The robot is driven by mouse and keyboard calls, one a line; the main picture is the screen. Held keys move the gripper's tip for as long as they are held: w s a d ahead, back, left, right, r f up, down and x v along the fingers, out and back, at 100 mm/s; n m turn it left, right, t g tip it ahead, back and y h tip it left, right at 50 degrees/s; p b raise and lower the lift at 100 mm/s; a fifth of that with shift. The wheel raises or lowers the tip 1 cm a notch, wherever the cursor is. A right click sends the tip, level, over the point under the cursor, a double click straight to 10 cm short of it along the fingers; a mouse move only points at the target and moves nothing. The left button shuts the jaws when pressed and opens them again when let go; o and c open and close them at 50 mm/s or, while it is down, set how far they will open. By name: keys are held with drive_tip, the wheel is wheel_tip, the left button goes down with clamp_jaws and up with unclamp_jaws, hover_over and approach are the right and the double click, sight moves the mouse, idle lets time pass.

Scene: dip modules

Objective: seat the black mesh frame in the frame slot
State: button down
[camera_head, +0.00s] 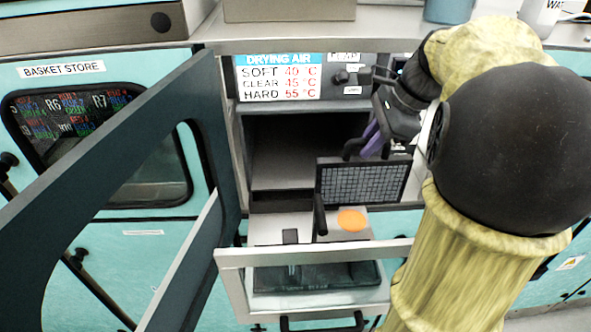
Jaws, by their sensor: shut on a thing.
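The black mesh frame (362,184) is a dark rectangle with a fine pale grid. It hangs nearly upright above a pulled-out tray (268,228), in front of the open dark chamber. My gripper (368,150) is shut on the frame at its top edge; the exact grip is partly hidden by the gripper itself. A black upright post (320,216) stands near the frame's lower left corner, and a small dark block (290,236) sits farther left on the tray. I cannot clearly make out the frame slot, nor whether the frame's lower edge touches anything.
An orange disc (351,220) lies on the tray below the frame. An open drawer (315,256) juts out at the front. A large open door (110,165) with a window cut-out fills the left side. A drying-air sign (279,76) is above the chamber.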

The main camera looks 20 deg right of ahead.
drive_tip(key=w+a+f+p, duration=0.2)
drive_tip(key=w+a+p, duration=0.3)
drive_tip(key=w+a, duration=0.4)
drive_tip(key=a, duration=0.3)
drive_tip(key=shift+a+f, duration=0.15)
drive_tip(key=shift+a, duration=0.05)
drive_tip(key=shift+w, duration=0.1)
drive_tip(key=shift+f+p, duration=0.65)
drive_tip(key=shift+f, duration=1.8)
drive_tip(key=c, duration=1.4)
unclamp_jaws()
